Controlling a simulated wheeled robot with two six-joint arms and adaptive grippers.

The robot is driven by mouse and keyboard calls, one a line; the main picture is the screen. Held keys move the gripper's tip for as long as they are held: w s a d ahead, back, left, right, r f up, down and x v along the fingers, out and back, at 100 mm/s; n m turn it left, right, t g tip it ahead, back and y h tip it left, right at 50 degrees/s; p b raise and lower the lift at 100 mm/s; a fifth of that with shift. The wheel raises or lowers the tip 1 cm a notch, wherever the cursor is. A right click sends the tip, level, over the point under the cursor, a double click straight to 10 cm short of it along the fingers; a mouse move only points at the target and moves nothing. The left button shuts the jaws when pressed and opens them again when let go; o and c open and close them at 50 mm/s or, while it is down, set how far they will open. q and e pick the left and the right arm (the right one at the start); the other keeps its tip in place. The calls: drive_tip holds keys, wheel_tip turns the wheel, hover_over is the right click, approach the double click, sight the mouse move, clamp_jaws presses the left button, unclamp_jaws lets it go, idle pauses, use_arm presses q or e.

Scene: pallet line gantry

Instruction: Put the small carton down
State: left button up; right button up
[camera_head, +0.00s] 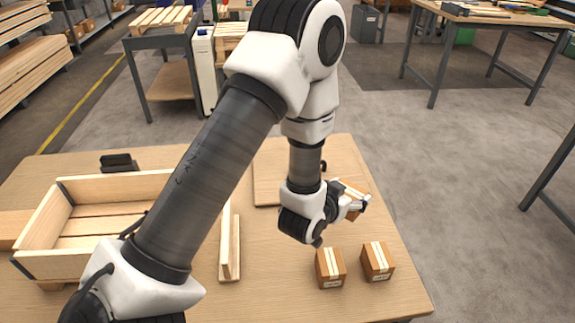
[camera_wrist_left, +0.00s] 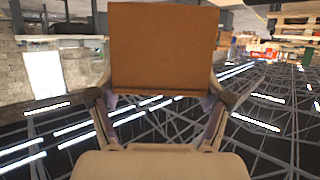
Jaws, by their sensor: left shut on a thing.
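My left gripper (camera_head: 354,203) is shut on a small brown carton (camera_head: 357,187) with pale tape, near the right edge of the wooden table (camera_head: 285,300). The gripper hides part of this carton in the head view. In the left wrist view the carton (camera_wrist_left: 163,45) shows as a plain brown face between the two fingers (camera_wrist_left: 163,104). Whether its underside touches anything is hidden. My right gripper is not in view.
Two more taped cartons, one left (camera_head: 330,268) and one right (camera_head: 377,261), stand nearer on the table. A wooden crate (camera_head: 40,225) is at the left, an upright wooden piece (camera_head: 229,245) in the middle. A flat board (camera_head: 268,180) lies behind.

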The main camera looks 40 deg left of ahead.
use_arm(q)
drive_tip(key=s+a+f+b, duration=0.2)
drive_tip(key=a+f+b, duration=0.1)
drive_tip(key=a, duration=0.3)
drive_tip(key=f, duration=0.5)
drive_tip(key=f+b, duration=0.1)
drive_tip(key=f, duration=0.2)
drive_tip(key=shift+w+d+f, duration=0.2)
drive_tip(key=shift+w+f, duration=0.15)
drive_tip(key=shift+w, duration=0.15)
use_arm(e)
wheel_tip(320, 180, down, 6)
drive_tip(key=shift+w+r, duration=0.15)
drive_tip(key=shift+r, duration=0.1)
use_arm(q)
drive_tip(key=shift+f, duration=0.2)
drive_tip(key=o, duration=1.4)
drive_tip(key=shift+c, duration=0.2)
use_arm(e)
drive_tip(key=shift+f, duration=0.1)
